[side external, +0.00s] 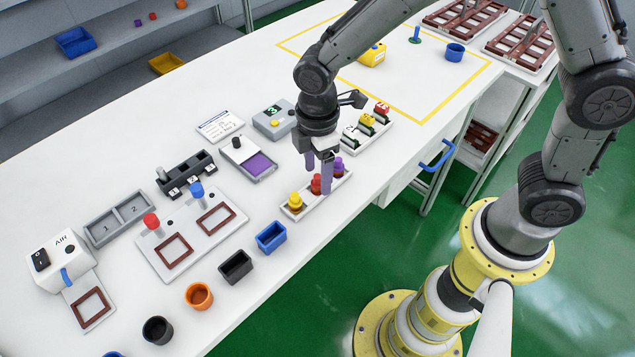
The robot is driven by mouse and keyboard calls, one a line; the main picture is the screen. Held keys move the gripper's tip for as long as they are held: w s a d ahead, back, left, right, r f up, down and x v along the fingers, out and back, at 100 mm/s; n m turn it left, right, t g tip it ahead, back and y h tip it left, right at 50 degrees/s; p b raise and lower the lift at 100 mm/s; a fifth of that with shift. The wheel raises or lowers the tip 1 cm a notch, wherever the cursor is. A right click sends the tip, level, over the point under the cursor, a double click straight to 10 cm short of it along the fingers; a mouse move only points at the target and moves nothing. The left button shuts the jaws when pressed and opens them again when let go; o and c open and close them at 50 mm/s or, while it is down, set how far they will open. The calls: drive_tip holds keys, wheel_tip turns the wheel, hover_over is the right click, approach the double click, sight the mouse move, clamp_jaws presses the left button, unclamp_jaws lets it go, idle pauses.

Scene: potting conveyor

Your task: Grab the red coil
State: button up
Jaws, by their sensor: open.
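The red coil (316,185) stands in a long white tray (304,209) near the table's front edge, between a yellow coil (295,200) and a purple coil (338,164). My gripper (318,175) points down over the tray with its purple fingers apart. The near finger overlaps the red coil's right side in the picture. The far finger is behind and above it. I cannot tell from this view whether the fingers are around the coil or whether they touch it. The lower part of the red coil is partly hidden.
A white rack with numbered tags (361,142) stands just behind right of my gripper. A blue bin (271,237) and a black bin (236,266) line the front edge.

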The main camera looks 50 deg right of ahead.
drive_tip(key=shift+f, duration=0.85)
clamp_jaws()
drive_tip(key=shift+r, duration=0.1)
